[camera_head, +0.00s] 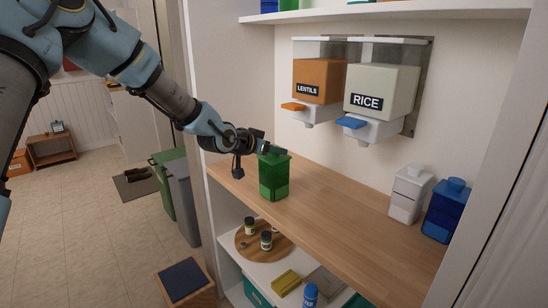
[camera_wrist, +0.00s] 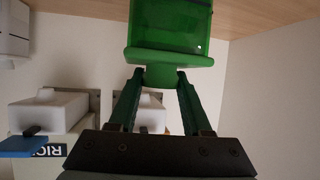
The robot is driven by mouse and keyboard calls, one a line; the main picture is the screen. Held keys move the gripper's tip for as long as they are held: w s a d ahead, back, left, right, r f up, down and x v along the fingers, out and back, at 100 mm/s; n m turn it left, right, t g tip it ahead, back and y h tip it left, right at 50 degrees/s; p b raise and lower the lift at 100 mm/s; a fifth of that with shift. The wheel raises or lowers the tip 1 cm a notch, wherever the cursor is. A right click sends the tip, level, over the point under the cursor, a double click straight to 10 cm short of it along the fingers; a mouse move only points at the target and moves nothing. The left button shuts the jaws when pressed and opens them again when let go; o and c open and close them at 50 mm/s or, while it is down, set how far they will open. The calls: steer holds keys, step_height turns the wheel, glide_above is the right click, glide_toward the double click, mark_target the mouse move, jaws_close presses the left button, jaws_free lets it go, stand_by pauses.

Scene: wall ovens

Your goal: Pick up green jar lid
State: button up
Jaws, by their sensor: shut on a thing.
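The green jar (camera_head: 274,182) stands upright on the wooden counter shelf; its body looks see-through with darker green contents. Its green lid (camera_head: 275,155) is at the jar's top. My gripper (camera_head: 262,149) reaches in from the left at the lid. In the wrist view the fingers (camera_wrist: 161,78) close on the lid's knob from both sides. The wide lid plate (camera_wrist: 170,58) lies just beyond the fingertips, with the jar body (camera_wrist: 170,22) behind it. I cannot tell whether any gap separates lid and jar.
Lentils (camera_head: 319,81) and rice (camera_head: 381,91) dispensers hang on the wall behind. A white jar (camera_head: 408,195) and a blue jar (camera_head: 444,212) stand at the counter's right. The counter (camera_head: 335,215) between is clear. A lower shelf holds a round board (camera_head: 250,249) with small jars.

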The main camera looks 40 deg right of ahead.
jaws_close()
